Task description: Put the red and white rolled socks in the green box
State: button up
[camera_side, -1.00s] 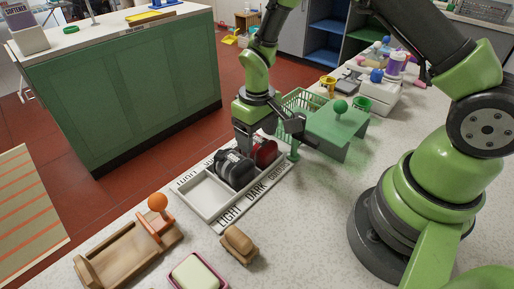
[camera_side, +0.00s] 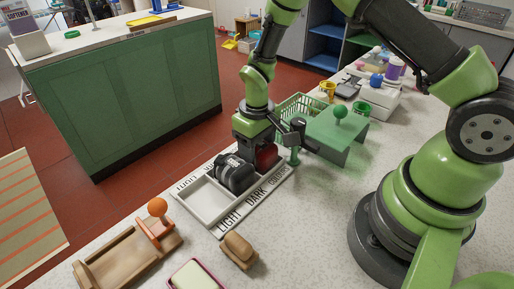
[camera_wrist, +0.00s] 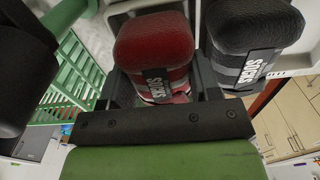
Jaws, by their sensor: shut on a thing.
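The red and white rolled socks (camera_side: 266,156), with a SOCKS label, are at the far right compartment of the white sorting tray (camera_side: 207,203). In the wrist view the red roll (camera_wrist: 155,45) sits between my two black fingers. My gripper (camera_wrist: 160,85) is shut on it, and in the side view my gripper (camera_side: 262,150) hides part of it. I cannot tell whether the roll is off the tray floor. The green slatted box (camera_side: 300,104) stands just behind and right of my gripper; it also shows at the left of the wrist view (camera_wrist: 72,60).
Black and grey rolled socks (camera_side: 235,172) lie in the middle compartment, close beside my gripper. A green stand with a round knob (camera_side: 340,114) is right of the box. A brown brush (camera_side: 239,250) and a wooden holder (camera_side: 128,258) are in front.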

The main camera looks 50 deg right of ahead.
notch_tip(320, 180, up, 15)
jog(key=d, duration=1.4)
jog(key=shift+w+a+f, duration=0.1)
jog(key=shift+w+f, duration=0.05)
jog(key=shift+f, duration=3.65)
jog(key=shift+w+a+f, duration=0.1)
jog(key=shift+f, duration=3.7)
jog(key=o, duration=0.9)
jog(key=shift+o, duration=0.6)
jog(key=shift+a, duration=0.1)
